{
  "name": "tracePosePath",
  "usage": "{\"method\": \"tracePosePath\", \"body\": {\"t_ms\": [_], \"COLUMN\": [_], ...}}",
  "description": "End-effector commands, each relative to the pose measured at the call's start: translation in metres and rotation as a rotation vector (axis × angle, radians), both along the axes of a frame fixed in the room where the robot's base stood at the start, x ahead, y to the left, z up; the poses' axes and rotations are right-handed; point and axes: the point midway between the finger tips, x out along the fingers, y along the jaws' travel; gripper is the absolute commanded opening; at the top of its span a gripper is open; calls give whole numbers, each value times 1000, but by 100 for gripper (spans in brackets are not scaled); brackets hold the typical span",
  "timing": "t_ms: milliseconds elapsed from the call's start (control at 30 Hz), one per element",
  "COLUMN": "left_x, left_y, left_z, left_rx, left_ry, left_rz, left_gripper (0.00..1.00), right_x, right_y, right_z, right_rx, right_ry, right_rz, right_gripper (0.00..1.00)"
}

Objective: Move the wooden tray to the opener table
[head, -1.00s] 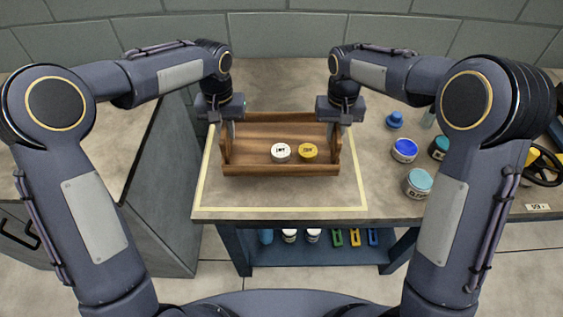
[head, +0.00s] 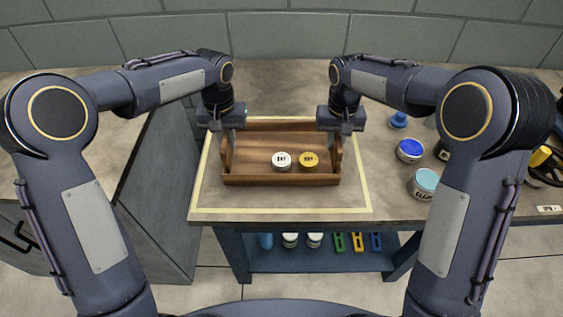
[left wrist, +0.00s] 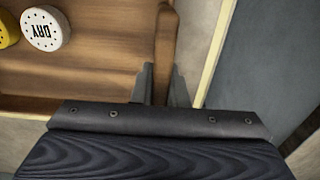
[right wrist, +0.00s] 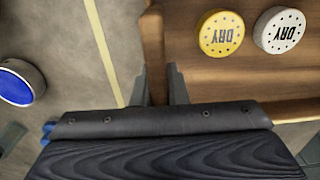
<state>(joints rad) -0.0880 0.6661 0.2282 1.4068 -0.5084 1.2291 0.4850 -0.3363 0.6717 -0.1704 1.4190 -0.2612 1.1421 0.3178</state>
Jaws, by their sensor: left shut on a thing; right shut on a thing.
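The wooden tray (head: 255,150) stands level over the tape-marked part of the table; I cannot tell whether it touches the top. It holds a white-lidded tub (head: 281,161) and a yellow-lidded tub (head: 309,160), both marked DRY in the wrist views. My left gripper (head: 230,142) is shut on the tray's left end wall, which runs between its fingers in the left wrist view (left wrist: 165,45). My right gripper (head: 337,142) is shut on the right end wall, seen in the right wrist view (right wrist: 153,50). Nothing shows which table is the opener table.
A yellow tape line (head: 280,211) frames the table area around the tray. To the right stand a blue-lidded jar (head: 410,150), a teal-lidded jar (head: 425,182) and a blue object (head: 398,120). A grey cabinet (head: 155,190) adjoins at left. A blue lower shelf (head: 320,262) holds jars and coloured tools.

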Motion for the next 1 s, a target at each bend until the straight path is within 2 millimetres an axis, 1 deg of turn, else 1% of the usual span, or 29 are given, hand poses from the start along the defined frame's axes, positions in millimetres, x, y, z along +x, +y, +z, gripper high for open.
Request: {"method": "tracePosePath", "body": {"t_ms": [33,67,100,133,267,533,667,767,1000], "left_x": [0,0,0,0,0,0,1,1,1], "left_y": [0,0,0,0,0,0,0,0,-1], "left_z": [-7,-10,-10,-7,-7,-6,3,19,71], "left_rx": [-1,-1,0,0,0,0,0,-1,-2], "left_ry": [-2,-2,-1,-1,0,0,-3,-6,-5], "left_rz": [0,0,0,0,0,0,0,0,0], "left_gripper": [0,0,14,18,35,35,35,35,35], "right_x": [0,0,0,0,0,0,0,0,0], "right_y": [0,0,0,0,0,0,0,0,0], "right_z": [-8,-10,-10,-7,-7,-7,-7,-7,-7], "right_rx": [0,0,0,0,0,0,0,0,0], "right_ry": [-1,-1,0,0,0,0,0,0,0], "right_rz": [0,0,0,0,0,0,0,0,0], "right_gripper": [0,0,14,18,35,35,35,35,35]}}
